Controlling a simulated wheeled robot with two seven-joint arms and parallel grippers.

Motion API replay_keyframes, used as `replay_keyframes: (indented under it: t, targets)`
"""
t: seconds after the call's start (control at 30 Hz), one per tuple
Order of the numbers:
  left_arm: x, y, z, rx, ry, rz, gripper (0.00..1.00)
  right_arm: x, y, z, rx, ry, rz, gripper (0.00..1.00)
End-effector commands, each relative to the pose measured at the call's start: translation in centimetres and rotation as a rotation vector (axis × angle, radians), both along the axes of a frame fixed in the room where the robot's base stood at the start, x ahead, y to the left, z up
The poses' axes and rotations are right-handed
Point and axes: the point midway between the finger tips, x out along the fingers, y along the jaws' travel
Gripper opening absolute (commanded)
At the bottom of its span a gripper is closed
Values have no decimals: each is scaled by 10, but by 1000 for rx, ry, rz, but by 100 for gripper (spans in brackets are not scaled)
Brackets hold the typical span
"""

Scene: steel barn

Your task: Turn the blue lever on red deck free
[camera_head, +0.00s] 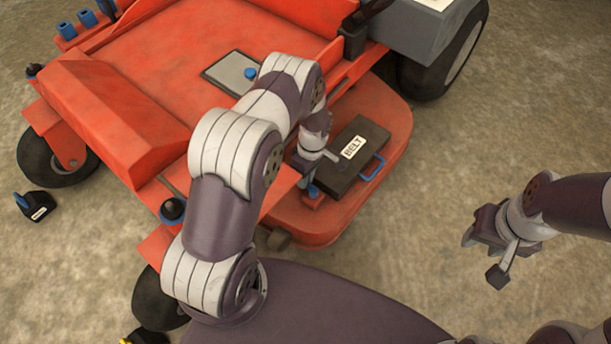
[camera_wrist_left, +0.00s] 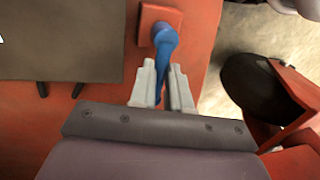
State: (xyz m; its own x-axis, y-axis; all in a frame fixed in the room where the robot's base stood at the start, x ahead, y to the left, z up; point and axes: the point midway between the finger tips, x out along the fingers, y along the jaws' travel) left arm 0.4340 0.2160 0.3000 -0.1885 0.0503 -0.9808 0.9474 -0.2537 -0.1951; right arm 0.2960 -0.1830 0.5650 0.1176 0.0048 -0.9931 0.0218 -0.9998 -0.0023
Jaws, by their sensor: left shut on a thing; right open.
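The blue lever (camera_wrist_left: 164,42) stands on a small red block on the red deck (camera_head: 385,148). In the head view only a bit of the lever (camera_head: 313,191) shows beside my left gripper (camera_head: 308,180). In the left wrist view my left gripper (camera_wrist_left: 163,88) is shut on the lever's lower part in the picture, with one finger on each side. A dark cover marked BELT (camera_head: 354,150), with a blue handle (camera_head: 373,168), lies on the deck beside the lever. My right gripper (camera_head: 483,235) is open and empty over the ground at the right.
The red mower body (camera_head: 200,60) rises behind the deck, with a grey plate (camera_head: 233,73) and blue knob on it. A black wheel (camera_head: 160,300) is at the front left. A small black object with a blue top (camera_head: 36,207) lies on the ground at the left.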

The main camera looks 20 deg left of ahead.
Motion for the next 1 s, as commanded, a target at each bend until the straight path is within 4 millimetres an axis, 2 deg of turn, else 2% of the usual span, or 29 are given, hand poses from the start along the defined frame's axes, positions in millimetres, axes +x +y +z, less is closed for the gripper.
replay_keyframes:
  t: [0.03, 0.07, 0.13, 0.47, 0.57, 0.8, 0.9, 1.0]
  targets:
    - [1, 1, 1, 0, -2, 5, 0, 0, 0, 0, 0, 0, 0, 43]
    - [1, 1, 1, 0, -2, 5, 20, 0, 0, 0, 0, 0, 0, 43]
    - [1, 1, 1, 0, -2, 4, 42, 0, 0, 0, 0, 0, 0, 43]
    - [1, 0, 6, 0, -1, 1, 42, 0, 0, 3, 0, 0, 0, 43]
    - [4, -1, 25, 0, -3, 1, 42, 0, 0, 15, 0, 0, 0, 43]
    - [17, -4, 91, 1, -2, 1, 42, 0, 0, 46, 0, 0, 0, 43]
    - [21, -5, 110, 1, -2, 2, 42, 0, 0, 54, 0, 0, 0, 43]
    - [23, -6, 121, 0, -1, 2, 42, 0, 0, 57, 0, 0, 0, 43]
